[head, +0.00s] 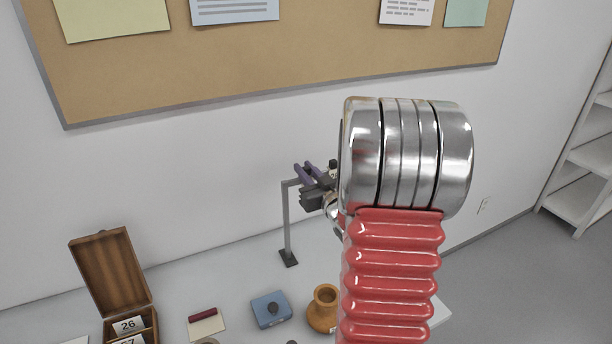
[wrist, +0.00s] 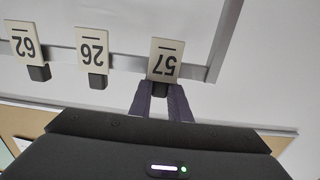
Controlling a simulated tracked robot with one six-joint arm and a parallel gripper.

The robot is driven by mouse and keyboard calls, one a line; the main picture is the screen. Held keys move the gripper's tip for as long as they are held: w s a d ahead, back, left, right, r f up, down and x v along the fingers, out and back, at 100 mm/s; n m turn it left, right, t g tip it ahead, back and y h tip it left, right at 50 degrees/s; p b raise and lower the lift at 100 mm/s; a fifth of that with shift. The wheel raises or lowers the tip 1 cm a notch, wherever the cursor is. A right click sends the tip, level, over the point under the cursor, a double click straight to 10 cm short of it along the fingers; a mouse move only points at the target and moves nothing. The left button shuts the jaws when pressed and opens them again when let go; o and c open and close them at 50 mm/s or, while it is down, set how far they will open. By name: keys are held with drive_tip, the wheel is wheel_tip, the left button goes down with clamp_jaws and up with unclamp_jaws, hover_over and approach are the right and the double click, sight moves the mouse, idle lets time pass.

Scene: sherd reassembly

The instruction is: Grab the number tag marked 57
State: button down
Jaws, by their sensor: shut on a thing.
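In the wrist view, which shows things upside down, the cream tag marked 57 (wrist: 167,58) is at the grey rail, with a black block at one end. My gripper (wrist: 160,92) is shut on this block, one dark purple finger on each side. In the head view my gripper (head: 305,172) is at the top of a grey stand (head: 287,225), partly behind my arm. The tag marked 57 cannot be made out there.
A blue box (head: 271,309) and an orange-brown pot (head: 322,308) stand on the table near the stand. A white wall and a corkboard (head: 300,60) are behind.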

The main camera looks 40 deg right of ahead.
sight(305, 167)
drive_tip(key=shift+r, duration=0.1)
wheel_tip(305, 167, up, 10)
drive_tip(key=shift+f, duration=0.1)
idle(0.4)
idle(0.5)
